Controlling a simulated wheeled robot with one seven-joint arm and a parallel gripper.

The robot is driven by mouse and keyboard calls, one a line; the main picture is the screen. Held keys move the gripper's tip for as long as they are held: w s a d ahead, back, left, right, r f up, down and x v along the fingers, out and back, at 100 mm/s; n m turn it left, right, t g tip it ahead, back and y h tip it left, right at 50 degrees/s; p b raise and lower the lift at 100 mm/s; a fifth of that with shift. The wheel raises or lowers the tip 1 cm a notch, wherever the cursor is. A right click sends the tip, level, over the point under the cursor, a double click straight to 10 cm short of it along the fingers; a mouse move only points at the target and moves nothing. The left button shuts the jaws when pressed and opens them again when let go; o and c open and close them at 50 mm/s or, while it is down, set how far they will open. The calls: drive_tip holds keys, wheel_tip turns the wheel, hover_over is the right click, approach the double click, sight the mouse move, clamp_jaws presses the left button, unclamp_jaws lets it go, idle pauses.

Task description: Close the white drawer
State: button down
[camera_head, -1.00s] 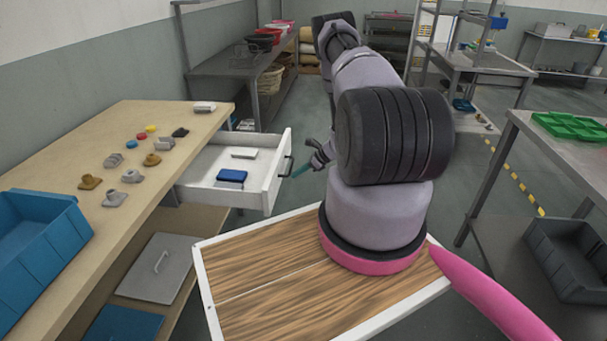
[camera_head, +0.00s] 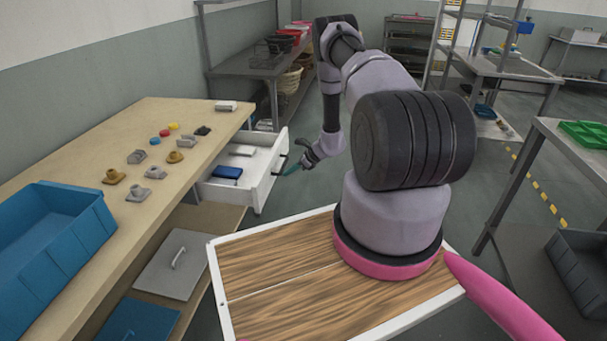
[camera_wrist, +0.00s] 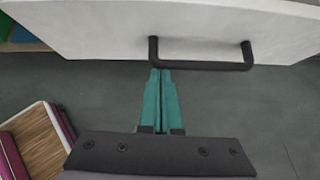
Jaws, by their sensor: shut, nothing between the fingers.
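The white drawer (camera_head: 263,188) stands partly open under the wooden workbench top (camera_head: 135,225). A blue item (camera_head: 227,172) and a white item (camera_head: 242,150) lie inside it. Its black bar handle (camera_head: 280,165) is on the front panel and also shows in the wrist view (camera_wrist: 205,66). My gripper (camera_head: 288,171) is at the drawer front by the handle. In the wrist view its teal fingers (camera_wrist: 160,73) are together and empty, their tips at the left part of the handle bar. I cannot tell whether they touch the panel.
A blue bin (camera_head: 50,250), a few metal fittings and small coloured pieces stand on the workbench. A lower shelf holds a grey lid (camera_head: 172,268). Another table (camera_head: 575,150) is at the right, with a dark crate (camera_head: 580,270) below. Floor beyond the drawer is clear.

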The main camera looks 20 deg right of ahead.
drive_tip(key=w+a, duration=0.4)
drive_tip(key=a, duration=0.2)
drive_tip(key=w+a, duration=0.4)
drive_tip(key=a, duration=0.2)
drive_tip(key=w+a, duration=0.4)
drive_tip(key=a, duration=0.2)
drive_tip(key=shift+w+a, duration=0.25)
drive_tip(key=shift+a, duration=0.05)
drive_tip(key=shift+w+a, duration=0.2)
drive_tip(key=shift+a, duration=0.1)
drive_tip(key=shift+a+r, duration=0.1)
drive_tip(key=shift+a, duration=0.05)
